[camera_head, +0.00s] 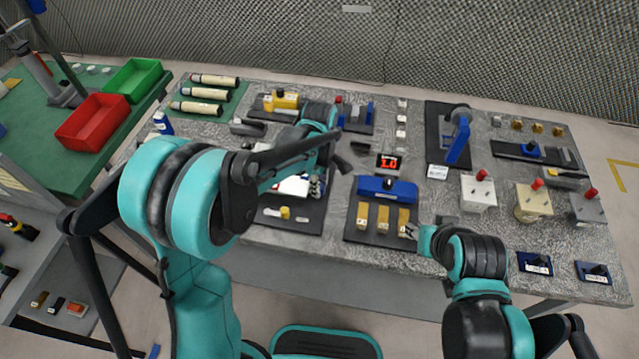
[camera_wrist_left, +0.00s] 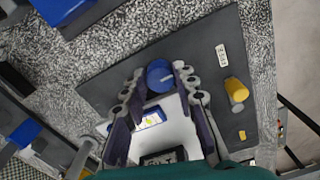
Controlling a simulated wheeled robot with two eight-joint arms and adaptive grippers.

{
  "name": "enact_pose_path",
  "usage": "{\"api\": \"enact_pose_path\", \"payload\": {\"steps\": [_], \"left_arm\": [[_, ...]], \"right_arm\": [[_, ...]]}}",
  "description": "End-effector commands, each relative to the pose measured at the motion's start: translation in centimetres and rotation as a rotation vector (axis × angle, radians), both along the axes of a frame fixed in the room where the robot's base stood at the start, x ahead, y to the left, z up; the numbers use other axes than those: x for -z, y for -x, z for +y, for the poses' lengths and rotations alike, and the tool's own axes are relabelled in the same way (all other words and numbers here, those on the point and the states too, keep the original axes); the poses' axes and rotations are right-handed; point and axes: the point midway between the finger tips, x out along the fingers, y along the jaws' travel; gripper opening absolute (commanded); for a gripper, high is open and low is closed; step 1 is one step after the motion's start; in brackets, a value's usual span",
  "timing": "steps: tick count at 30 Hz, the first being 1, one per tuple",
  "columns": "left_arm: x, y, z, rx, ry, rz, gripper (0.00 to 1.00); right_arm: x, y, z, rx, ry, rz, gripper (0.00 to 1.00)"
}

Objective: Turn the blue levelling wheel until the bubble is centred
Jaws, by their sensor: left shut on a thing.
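The blue levelling wheel (camera_wrist_left: 160,77) sits between the fingertips of my left gripper (camera_wrist_left: 158,84) in the left wrist view, with a pale mark on its top. The gripper is shut on it. Behind the wheel, a white body (camera_wrist_left: 175,138) carries a small blue-framed level window (camera_wrist_left: 150,119) with a yellowish patch. It is too small to tell where the bubble stands. In the head view my left gripper (camera_head: 316,186) is over the white body (camera_head: 291,186), and my arm hides most of it. My right gripper (camera_head: 412,231) is beside brass blocks, its fingers too small to read.
A dark board (camera_head: 290,221) bears the white body and a yellow peg (camera_wrist_left: 236,89). To its right are a blue fixture (camera_head: 387,188) with brass blocks (camera_head: 382,217) and a red display (camera_head: 389,162). Red-knobbed boxes (camera_head: 478,193) stand farther right. Red (camera_head: 92,131) and green bins are left.

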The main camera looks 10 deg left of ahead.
Motion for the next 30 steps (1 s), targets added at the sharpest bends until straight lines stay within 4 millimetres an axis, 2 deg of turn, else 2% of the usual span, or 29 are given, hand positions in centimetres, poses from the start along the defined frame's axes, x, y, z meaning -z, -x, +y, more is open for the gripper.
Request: {"api": "enact_pose_path", "payload": {"steps": [5,21,30], "left_arm": [[0.00,0.01,0.00,0.046,0.000,0.000,0.00],[-0.01,0.05,0.04,0.397,0.000,0.000,0.00],[-0.01,0.06,0.05,0.516,0.000,0.000,0.00]], "right_arm": [[-0.04,0.00,0.00,0.000,0.000,0.000,0.40],[-0.27,0.00,0.00,0.000,0.000,0.000,0.40],[-0.32,0.00,0.00,0.000,0.000,0.000,0.40]]}}
